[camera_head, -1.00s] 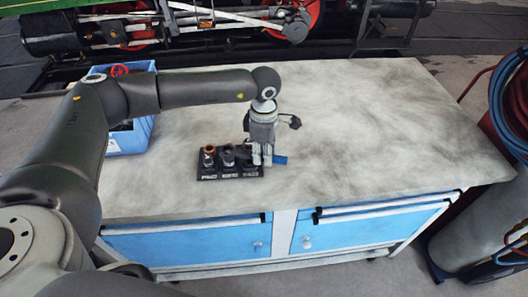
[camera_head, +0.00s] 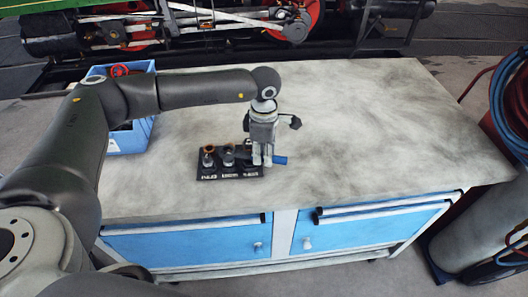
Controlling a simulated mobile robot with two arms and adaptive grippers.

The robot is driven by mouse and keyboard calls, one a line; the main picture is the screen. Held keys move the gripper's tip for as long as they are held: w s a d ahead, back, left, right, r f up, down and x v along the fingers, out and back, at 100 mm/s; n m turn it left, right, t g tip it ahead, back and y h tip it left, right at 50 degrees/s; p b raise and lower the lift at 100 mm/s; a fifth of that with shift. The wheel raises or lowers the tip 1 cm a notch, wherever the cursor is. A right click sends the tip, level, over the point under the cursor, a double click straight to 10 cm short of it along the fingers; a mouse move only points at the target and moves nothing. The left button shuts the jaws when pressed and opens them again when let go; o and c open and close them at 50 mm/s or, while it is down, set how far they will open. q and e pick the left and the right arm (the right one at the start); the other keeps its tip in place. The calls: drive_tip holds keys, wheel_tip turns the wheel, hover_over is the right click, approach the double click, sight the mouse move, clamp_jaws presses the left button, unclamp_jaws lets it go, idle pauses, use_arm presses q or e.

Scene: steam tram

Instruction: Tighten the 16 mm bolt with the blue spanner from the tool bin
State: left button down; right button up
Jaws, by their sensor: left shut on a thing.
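A dark bolt block (camera_head: 215,171) with labels along its front lies on the workbench top. Two bolts stand in it: a copper-coloured one (camera_head: 208,152) at the left and a grey one (camera_head: 229,153) in the middle. My left gripper (camera_head: 262,162) points down over the block's right end and is shut on the blue spanner (camera_head: 280,160). Only a short blue end of the spanner shows, to the right of the fingers. The gripper hides the block's right position and the spanner's other end. The labels are too small to read. My right gripper is not in view.
The blue tool bin (camera_head: 130,139) stands at the bench's left, partly behind my left arm, with a red round thing (camera_head: 119,70) in it. The workbench top (camera_head: 380,120) is clear to the right. A gas cylinder with hoses (camera_head: 490,215) stands beyond the right edge.

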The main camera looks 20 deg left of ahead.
use_arm(q)
drive_tip(key=shift+f+b, duration=0.75)
drive_tip(key=shift+f, duration=0.05)
drive_tip(key=s+m, duration=0.2)
drive_tip(key=shift+s+f+m+b, duration=0.1)
drive_tip(key=shift+s+m+b, duration=0.05)
drive_tip(key=shift+m+b, duration=0.15)
drive_tip(key=s+m+b, duration=0.1)
drive_tip(key=s+m, duration=0.1)
drive_tip(key=m, duration=0.1)
drive_tip(key=shift+s+a, duration=0.1)
drive_tip(key=shift+s, duration=0.45)
drive_tip(key=shift+s+a+m+b, duration=0.2)
drive_tip(key=shift+s+m+b, duration=0.15)
drive_tip(key=shift+m, duration=0.25)
drive_tip(key=s+a+m+b, duration=0.1)
drive_tip(key=m, duration=0.1)
drive_tip(key=s+a+m+b, duration=0.1)
drive_tip(key=s+m, duration=0.1)
drive_tip(key=shift+s+f, duration=0.1)
drive_tip(key=shift+s, duration=0.1)
drive_tip(key=shift+s+a+m, duration=0.2)
drive_tip(key=shift+m, duration=0.3)
